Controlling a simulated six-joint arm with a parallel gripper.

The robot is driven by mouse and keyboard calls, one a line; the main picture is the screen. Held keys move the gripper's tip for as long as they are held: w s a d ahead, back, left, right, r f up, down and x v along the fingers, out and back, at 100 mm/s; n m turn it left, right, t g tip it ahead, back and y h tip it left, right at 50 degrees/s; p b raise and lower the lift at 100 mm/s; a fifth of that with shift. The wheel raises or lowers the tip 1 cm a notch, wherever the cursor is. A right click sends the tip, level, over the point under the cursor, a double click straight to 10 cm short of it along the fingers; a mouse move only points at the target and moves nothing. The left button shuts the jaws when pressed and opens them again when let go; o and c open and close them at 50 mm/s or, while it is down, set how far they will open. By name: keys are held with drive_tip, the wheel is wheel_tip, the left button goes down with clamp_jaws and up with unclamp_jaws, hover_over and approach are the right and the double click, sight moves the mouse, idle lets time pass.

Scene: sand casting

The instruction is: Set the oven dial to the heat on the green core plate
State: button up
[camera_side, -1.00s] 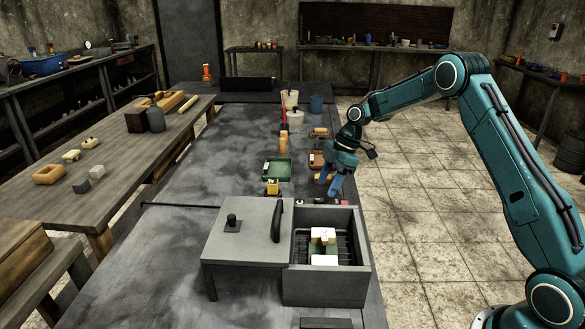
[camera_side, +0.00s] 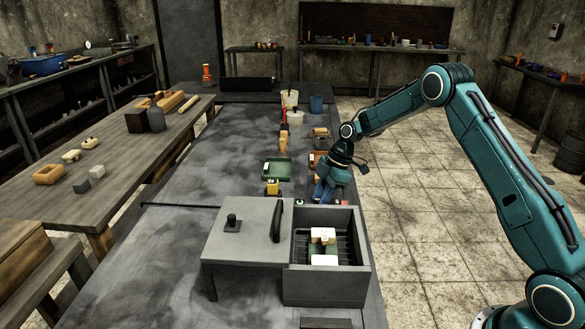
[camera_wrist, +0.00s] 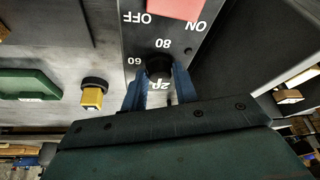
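The oven (camera_side: 330,287) stands at the front of the bench in the side view, its dark chamber open on top. Inside, a green plate (camera_side: 323,249) carries pale blocks; no heat mark on it is readable. The black oven dial (camera_wrist: 159,67) shows in the wrist view on a dark panel, with upside-down "60", "80" and "OFF"/"ON" lettering; its exact setting is unclear. In the side view my gripper (camera_side: 326,192) is low behind the oven and hides the dial.
A red switch (camera_wrist: 175,7) is beside the dial. The oven's grey lid (camera_side: 247,236), with an upright handle, lies left of the chamber.

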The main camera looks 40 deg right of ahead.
drive_tip(key=shift+m, duration=0.4)
drive_tip(key=m+t, duration=0.1)
drive_tip(key=m, duration=0.2)
drive_tip(key=shift+s+a+h, duration=0.1)
drive_tip(key=shift+s+h, duration=0.05)
drive_tip(key=shift+h, duration=0.25)
drive_tip(key=m+t+h, duration=0.1)
drive_tip(key=m, duration=0.4)
drive_tip(key=shift+a, duration=0.1)
drive_tip(key=m+h, duration=0.1)
drive_tip(key=m, duration=0.1)
drive_tip(key=m+h, duration=0.1)
drive_tip(key=m, duration=0.1)
drive_tip(key=shift+a+m+t, duration=0.15)
drive_tip(key=shift+m+t, duration=0.15)
drive_tip(key=shift+m+h, duration=0.9)
drive_tip(key=shift+m, duration=1.3)
drive_tip(key=o, duration=0.9)
drive_tip(key=shift+o, duration=0.2)
